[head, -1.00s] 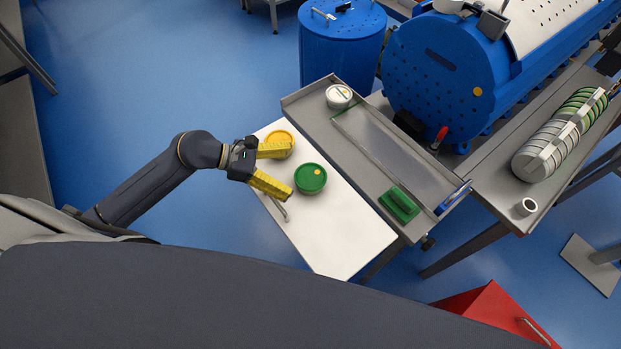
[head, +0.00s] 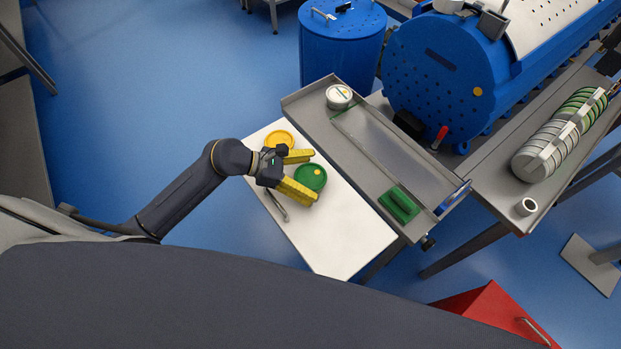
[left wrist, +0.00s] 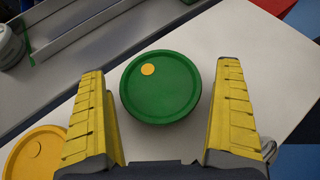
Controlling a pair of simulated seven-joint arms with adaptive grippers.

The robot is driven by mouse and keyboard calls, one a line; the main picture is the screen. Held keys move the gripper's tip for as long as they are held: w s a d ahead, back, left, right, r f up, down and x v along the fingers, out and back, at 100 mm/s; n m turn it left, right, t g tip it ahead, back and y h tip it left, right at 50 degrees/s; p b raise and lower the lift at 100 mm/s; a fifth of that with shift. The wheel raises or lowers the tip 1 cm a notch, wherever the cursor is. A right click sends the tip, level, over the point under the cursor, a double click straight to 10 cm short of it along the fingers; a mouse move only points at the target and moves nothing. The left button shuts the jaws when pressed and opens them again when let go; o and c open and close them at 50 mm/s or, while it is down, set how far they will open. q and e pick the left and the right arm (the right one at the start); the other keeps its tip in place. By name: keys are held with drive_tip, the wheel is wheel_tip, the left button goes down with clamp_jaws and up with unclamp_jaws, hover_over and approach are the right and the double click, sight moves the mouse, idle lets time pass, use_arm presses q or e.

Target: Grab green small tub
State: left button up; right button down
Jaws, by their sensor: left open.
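The green small tub (head: 311,177) is round, with an orange dot on its lid, and stands on the white table. In the left wrist view the tub (left wrist: 160,88) lies between and slightly beyond the two yellow fingers, with a gap on each side. My left gripper (head: 307,176) is open, its fingers on either side of the tub in the head view; the near finger covers part of the tub's edge. The left gripper also shows in the left wrist view (left wrist: 165,85). My right gripper is not seen.
A yellow tub (head: 279,139) stands behind the gripper on the white table (head: 335,240). A grey tray (head: 310,105) beside the table holds a white tub (head: 339,96) and a green block-like item (head: 399,205). A grey handle-like piece (head: 277,206) lies near the table's left edge.

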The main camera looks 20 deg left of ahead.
use_arm(q)
drive_tip(key=shift+c, duration=0.4)
drive_tip(key=c, duration=1.4)
